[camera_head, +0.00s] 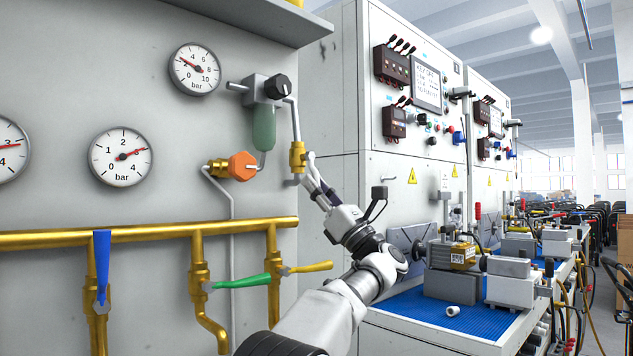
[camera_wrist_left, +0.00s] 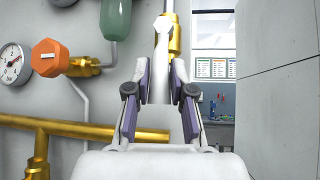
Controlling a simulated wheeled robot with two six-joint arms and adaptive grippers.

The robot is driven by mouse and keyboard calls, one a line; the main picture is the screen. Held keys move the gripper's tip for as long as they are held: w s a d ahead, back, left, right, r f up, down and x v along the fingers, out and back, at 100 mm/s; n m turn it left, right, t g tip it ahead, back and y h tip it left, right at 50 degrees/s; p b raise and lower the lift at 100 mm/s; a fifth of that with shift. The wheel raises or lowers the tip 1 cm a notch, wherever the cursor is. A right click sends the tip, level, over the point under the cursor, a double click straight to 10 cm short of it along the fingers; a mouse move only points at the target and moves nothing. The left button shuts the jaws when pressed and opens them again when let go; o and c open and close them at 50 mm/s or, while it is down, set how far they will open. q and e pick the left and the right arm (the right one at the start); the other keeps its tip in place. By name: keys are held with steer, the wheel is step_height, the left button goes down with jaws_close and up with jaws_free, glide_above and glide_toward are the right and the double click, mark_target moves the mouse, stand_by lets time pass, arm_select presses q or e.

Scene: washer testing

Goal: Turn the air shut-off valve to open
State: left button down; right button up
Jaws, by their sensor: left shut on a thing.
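The air shut-off valve (camera_head: 297,157) is a brass body on a thin grey pipe, right of the filter regulator on the grey wall. In the left wrist view its brass body (camera_wrist_left: 174,35) is at top centre. Its pale lever (camera_wrist_left: 160,78) hangs down from a white nut, in line with the pipe. My left gripper (camera_head: 307,172) is at the valve, its fingers (camera_wrist_left: 161,90) shut on the lever from both sides. In the head view the gripper hides most of the lever. My right gripper is not in view.
An orange knob (camera_head: 242,166) and a green bowl (camera_head: 264,128) are just left of the valve. A brass manifold (camera_head: 150,231) with blue, green and yellow levers runs below. A white cabinet (camera_head: 330,110) stands close on the right, beside a blue-matted bench (camera_head: 420,308).

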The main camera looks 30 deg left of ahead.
arm_select(q)
steer(key=shift+r, duration=0.25)
steer(key=c, duration=1)
jaws_free()
steer(key=shift+w+f, duration=0.1)
steer(key=shift+f, duration=0.05)
steer(key=shift+d+f, duration=0.25)
steer(key=v, duration=1.1)
steer(key=shift+d+f, duration=0.1)
